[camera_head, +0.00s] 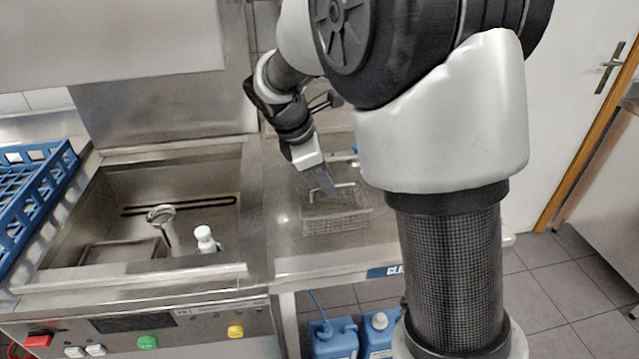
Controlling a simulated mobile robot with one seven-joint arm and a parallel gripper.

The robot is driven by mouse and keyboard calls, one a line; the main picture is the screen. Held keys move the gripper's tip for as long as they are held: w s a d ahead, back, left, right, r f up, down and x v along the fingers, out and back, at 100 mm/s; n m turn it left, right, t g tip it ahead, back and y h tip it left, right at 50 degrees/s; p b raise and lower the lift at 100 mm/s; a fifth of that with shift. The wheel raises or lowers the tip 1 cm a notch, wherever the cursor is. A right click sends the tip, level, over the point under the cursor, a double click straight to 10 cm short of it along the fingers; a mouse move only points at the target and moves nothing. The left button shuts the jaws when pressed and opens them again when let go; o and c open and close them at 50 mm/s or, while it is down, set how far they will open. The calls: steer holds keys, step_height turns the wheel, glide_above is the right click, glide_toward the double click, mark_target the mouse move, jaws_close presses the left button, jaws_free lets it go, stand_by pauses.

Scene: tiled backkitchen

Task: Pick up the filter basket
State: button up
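The filter basket (336,221) is a wire mesh basket with a raised wire handle. It stands on the steel counter right of the sink. My gripper (326,187) reaches down from above, with its fingertips at the handle on the basket's upper side. The fingers overlap the handle in this view, so I cannot tell whether they are around it or beside it, or whether they are open or shut. My arm covers part of the area to the right and behind.
A blue rack (30,195) stands at far left. Blue canisters (334,340) stand on the floor below the counter. Steel panels rise behind the sink.

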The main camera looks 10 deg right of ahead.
mark_target(344, 208)
steer(key=x, duration=0.3)
steer(key=b+x, duration=0.1)
steer(key=x, duration=0.3)
steer(key=shift+s+d, duration=0.15)
steer(key=shift+s, duration=0.05)
steer(key=shift+c, duration=0.2)
jaws_close()
